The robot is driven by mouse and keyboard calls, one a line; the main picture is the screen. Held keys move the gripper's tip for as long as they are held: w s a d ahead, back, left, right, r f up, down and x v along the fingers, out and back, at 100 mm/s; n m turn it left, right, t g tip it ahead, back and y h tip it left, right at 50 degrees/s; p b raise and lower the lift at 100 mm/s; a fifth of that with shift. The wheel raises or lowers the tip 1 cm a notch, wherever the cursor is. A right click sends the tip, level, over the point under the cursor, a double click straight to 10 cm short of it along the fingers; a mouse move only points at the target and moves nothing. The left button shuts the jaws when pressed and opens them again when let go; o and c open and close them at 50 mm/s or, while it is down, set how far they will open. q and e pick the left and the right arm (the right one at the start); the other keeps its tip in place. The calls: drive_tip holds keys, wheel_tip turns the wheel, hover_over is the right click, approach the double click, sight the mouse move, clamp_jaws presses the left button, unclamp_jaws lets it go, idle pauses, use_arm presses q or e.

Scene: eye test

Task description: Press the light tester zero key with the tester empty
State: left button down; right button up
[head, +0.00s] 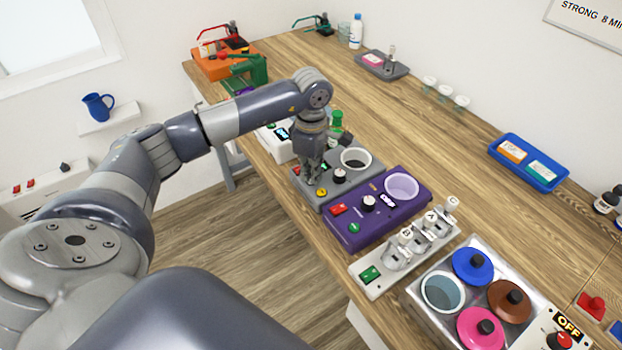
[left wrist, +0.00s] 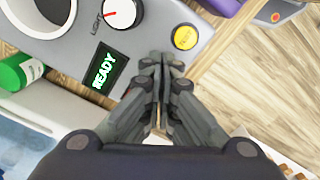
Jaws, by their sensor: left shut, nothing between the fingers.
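The light tester (head: 328,200) is a grey box on the bench, with a black knob and a round well (head: 355,159) with a pale rim. Its yellow key (head: 322,191) is at the near edge; in the left wrist view the yellow key (left wrist: 185,37) lies just beyond the fingertips. Its screen (left wrist: 104,70) reads READY. The well shows dark inside in the left wrist view, partly cut off, and I see nothing standing in it. My left gripper (head: 313,181) is shut and empty, pointing down beside the key; I cannot tell whether it touches. My right gripper is out of view.
A purple tester (head: 377,222) with a lilac well stands close to the right. A white device (head: 276,142) and a green-capped bottle (head: 337,121) are close on the other side. The bench middle behind is clear.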

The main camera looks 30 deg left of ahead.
use_arm(q)
wheel_tip(320, 180, up, 8)
drive_tip(key=p, duration=0.4)
idle(0.6)
